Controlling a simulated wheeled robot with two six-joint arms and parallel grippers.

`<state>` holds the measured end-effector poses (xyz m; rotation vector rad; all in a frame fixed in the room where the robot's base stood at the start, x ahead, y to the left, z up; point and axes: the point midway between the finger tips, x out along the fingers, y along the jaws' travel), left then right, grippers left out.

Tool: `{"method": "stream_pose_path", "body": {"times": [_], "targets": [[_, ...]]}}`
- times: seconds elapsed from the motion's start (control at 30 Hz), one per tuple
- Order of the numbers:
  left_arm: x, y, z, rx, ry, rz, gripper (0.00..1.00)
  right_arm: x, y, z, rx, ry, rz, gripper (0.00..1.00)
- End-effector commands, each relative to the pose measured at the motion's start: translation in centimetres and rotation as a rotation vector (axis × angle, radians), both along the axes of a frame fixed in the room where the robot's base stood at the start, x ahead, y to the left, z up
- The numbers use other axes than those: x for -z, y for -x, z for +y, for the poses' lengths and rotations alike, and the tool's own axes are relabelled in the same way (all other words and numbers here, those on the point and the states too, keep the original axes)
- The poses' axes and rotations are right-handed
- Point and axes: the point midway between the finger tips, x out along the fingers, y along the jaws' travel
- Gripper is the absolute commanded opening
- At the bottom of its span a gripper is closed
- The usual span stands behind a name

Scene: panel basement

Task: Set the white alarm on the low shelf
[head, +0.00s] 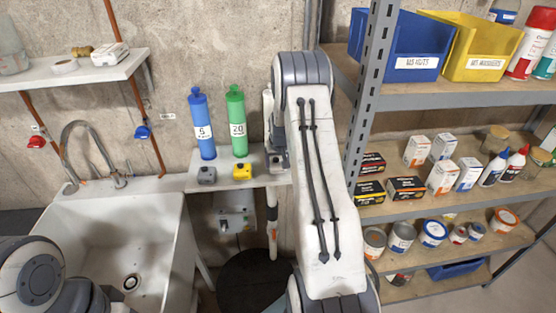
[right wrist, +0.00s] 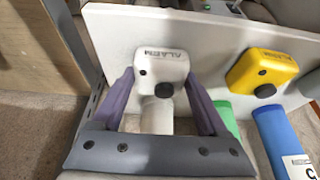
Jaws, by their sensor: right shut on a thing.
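The white alarm (right wrist: 162,70) has a dark round button and lettering on its face. My right gripper (right wrist: 160,88) is shut on it, one purple finger on each side. The low shelf (head: 263,179) is the pale board on the wall right of the sink; its surface also shows in the right wrist view (right wrist: 205,50). The alarm is at the shelf's right end; I cannot tell whether it touches the board. In the head view my right arm mostly hides the gripper and the alarm. My left gripper is out of view.
A yellow alarm (head: 242,172) and a grey alarm (head: 206,175) sit on the shelf, before green (head: 237,120) and blue (head: 202,125) cylinders. A white cylinder (right wrist: 157,115) stands by the held alarm. A metal rack (head: 372,80) rises close on the right; a sink (head: 105,245) is left.

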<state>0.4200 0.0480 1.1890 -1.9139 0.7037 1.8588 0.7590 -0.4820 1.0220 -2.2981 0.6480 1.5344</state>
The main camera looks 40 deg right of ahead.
Motion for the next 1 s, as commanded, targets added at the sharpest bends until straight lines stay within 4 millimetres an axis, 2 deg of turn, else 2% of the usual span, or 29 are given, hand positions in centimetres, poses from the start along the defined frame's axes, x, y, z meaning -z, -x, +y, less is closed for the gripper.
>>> {"method": "stream_pose_path", "body": {"times": [0.27,0.3,0.33,0.67,0.7,0.87,1.0], "targets": [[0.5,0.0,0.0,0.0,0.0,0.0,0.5,0.4,0.0,0.0,0.0,0.001,-0.001,0.14],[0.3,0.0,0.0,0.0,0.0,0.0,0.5,0.3,0.0,0.0,0.0,0.0,0.0,0.88],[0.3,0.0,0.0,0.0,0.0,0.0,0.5,0.3,0.0,0.0,0.0,0.0,0.0,1.0],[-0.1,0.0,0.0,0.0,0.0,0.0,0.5,-0.3,0.0,0.0,0.0,0.001,-0.001,1.0],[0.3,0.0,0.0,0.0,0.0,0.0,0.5,-0.5,0.1,0.0,0.0,0.002,-0.003,1.0],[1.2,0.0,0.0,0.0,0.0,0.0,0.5,-2.8,1.0,0.6,0.0,0.002,-0.003,1.0],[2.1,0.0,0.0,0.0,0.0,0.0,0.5,-5.6,2.0,1.2,0.0,0.003,-0.005,1.0]]}}
